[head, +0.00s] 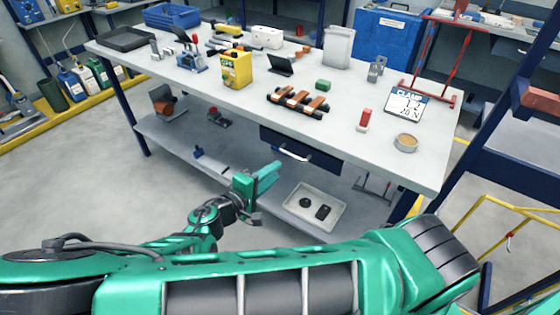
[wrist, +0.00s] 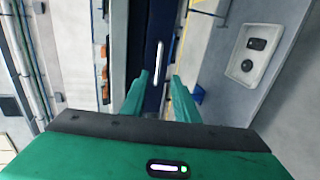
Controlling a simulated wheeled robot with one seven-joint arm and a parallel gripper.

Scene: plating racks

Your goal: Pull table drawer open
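The table (head: 215,105) has a dark blue drawer (head: 325,164) under the front edge of its grey top. The drawer looks closed. A pale bar handle (head: 295,153) runs across its front. My gripper (head: 258,181) is in front of and below the table edge, left of the handle in the head view. In the wrist view, the two green fingers of my gripper (wrist: 162,88) are apart with nothing between them. The handle (wrist: 158,63) stands ahead of the fingertips, between their lines, not touched. The drawer front (wrist: 151,45) shows behind it.
A lower shelf (head: 180,143) carries a light tray (head: 313,216) with dark items, also in the wrist view (wrist: 250,55). The tabletop holds a yellow can (head: 237,70), orange-brown clamped parts (head: 298,101) and a round tin (head: 405,142). A dark blue rack post (head: 490,135) stands right.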

